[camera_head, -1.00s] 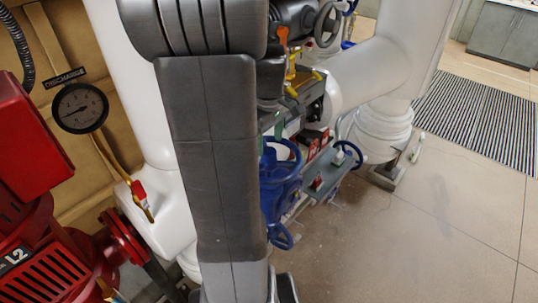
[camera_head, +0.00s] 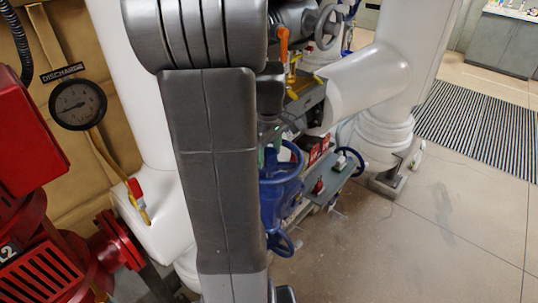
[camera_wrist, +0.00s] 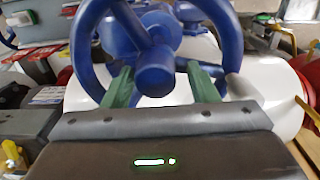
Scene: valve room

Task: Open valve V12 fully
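A large blue handwheel (camera_wrist: 228,35) fills the upper middle of the wrist view, with its round hub (camera_wrist: 155,70) facing me. In the head view, a blue valve with a handwheel (camera_head: 283,170) shows just right of my arm. No V12 label can be read. My gripper (camera_wrist: 158,76) has two green fingers set wide apart, one on each side of the hub, near the lower rim and spokes. Whether the fingers touch the wheel cannot be told. In the head view my arm hides most of the gripper.
A smaller blue handwheel (camera_head: 350,160) and a lower one (camera_head: 280,243) are close by. A grey shelf (camera_head: 330,180) carries red-tagged parts. White pipes (camera_head: 370,85) stand behind, and red machinery (camera_head: 40,240) and a gauge (camera_head: 78,104) at left.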

